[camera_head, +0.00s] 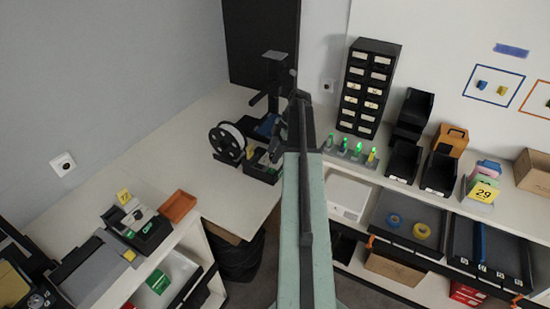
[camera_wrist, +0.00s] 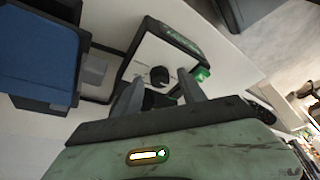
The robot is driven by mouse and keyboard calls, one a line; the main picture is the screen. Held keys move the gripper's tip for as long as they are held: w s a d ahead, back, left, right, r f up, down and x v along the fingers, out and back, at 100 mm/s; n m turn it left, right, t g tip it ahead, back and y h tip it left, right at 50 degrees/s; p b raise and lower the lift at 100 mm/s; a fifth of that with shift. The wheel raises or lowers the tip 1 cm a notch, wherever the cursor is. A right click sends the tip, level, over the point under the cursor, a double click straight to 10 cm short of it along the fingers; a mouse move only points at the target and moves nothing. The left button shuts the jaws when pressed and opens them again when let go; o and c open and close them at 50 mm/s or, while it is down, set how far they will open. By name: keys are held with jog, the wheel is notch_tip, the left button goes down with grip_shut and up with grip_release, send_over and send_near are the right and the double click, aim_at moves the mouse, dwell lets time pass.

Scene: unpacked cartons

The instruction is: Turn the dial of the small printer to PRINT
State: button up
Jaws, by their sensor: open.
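In the wrist view, a small device that looks like the printer has a pale top face (camera_wrist: 143,58) and a dark surround. A round black dial (camera_wrist: 159,75) is on that face, with a green-lettered strip (camera_wrist: 181,38) at the far edge. My gripper (camera_wrist: 161,85) is open, its two fingers on either side of the dial in the picture; I see no contact. Which mark the dial points to is too small to read. In the head view the device (camera_head: 262,172) stands at the back of the counter, partly hidden by my arm.
A blue-topped machine (camera_wrist: 38,55) is close on the left in the wrist view. A filament spool (camera_head: 227,143) stands left of the device, and a row of green-lit posts (camera_head: 343,148) to its right. The counter at front left of the spool is clear.

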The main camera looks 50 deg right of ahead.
jog(key=shift+d, duration=0.1)
grip_shut()
